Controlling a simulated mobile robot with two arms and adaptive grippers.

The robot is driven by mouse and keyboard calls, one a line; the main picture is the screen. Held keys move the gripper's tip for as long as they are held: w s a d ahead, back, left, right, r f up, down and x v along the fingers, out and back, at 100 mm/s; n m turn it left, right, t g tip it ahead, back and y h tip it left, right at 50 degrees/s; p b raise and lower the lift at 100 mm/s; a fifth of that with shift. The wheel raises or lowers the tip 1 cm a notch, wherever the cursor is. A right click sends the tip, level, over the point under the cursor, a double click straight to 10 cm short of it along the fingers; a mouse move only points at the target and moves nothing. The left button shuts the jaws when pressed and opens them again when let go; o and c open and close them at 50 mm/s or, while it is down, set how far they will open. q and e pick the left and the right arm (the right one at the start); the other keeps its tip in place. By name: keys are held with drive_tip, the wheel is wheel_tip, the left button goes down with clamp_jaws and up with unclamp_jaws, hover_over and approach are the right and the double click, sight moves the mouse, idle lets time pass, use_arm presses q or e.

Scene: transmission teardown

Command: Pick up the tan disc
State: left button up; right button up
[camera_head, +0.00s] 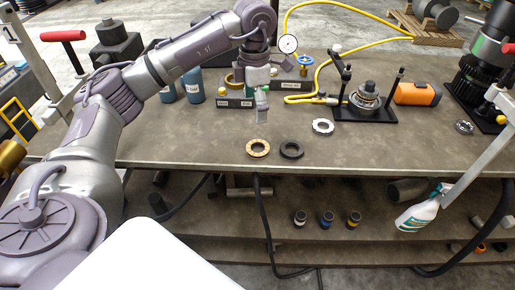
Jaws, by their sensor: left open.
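The tan disc (258,148) is a flat ring with a central hole and small marks around it. It lies flat on the workbench (190,140) near its front edge. A dark disc (292,149) of similar size lies just to its right, with a small gap. My left gripper (262,114) points down above the bench, a little behind and above the tan disc. It is open and empty, and does not touch the disc. My right gripper does not show.
A silver ring (323,127) lies further right. Teal bottles (193,86) stand back left. The front left of the bench is clear.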

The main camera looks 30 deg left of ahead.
use_arm(q)
drive_tip(key=p, duration=0.2)
hover_over(258, 151)
drive_tip(key=f, duration=0.8)
drive_tip(key=shift+s+a, duration=0.15)
drive_tip(key=shift+a, duration=0.2)
drive_tip(key=shift+d+f+p, duration=0.15)
drive_tip(key=shift+f+p, duration=0.15)
drive_tip(key=shift+f, duration=0.2)
drive_tip(key=f+p, duration=0.1)
drive_tip(key=f, duration=0.2)
drive_tip(key=shift+w+d+f+p, duration=0.15)
drive_tip(key=shift+w+f+p, duration=0.05)
drive_tip(key=shift+f+p, duration=0.15)
drive_tip(key=shift+f, duration=0.4)
drive_tip(key=shift+c, duration=0.3)
drive_tip(key=shift+r, duration=0.1)
drive_tip(key=c, duration=1.3)
